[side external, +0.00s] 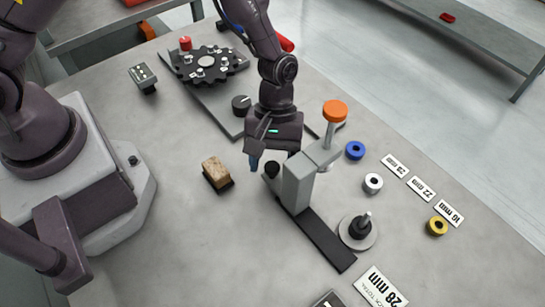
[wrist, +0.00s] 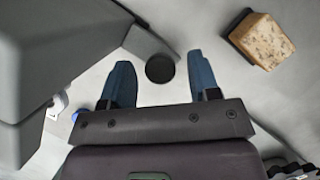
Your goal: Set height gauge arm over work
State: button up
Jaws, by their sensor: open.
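The height gauge has a grey block carriage (side external: 298,183) on a dark rail (side external: 325,240), with an orange knob (side external: 334,111) on a post at its upper right. A grey disc (side external: 345,236) with a dark stepped post (side external: 361,226) stands right of the rail. My gripper (side external: 270,160) points down beside the carriage. In the wrist view, its blue fingers (wrist: 160,62) are apart, with the black knob (wrist: 160,69) between their tips. Contact with it cannot be told.
A brown block on a dark base (side external: 216,172) stands left of my gripper. Blue (side external: 355,150), white (side external: 373,183) and yellow (side external: 437,226) rings lie right, beside size labels (side external: 421,188). A black gear (side external: 207,63) lies on a plate behind. The front-left table is clear.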

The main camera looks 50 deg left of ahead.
aim_at(323, 155)
grip_shut()
jog(key=d, duration=1.1)
jog(key=shift+d, duration=0.3)
grip_release()
jog(key=shift+a+r, duration=0.1)
jog(key=v, duration=1.3)
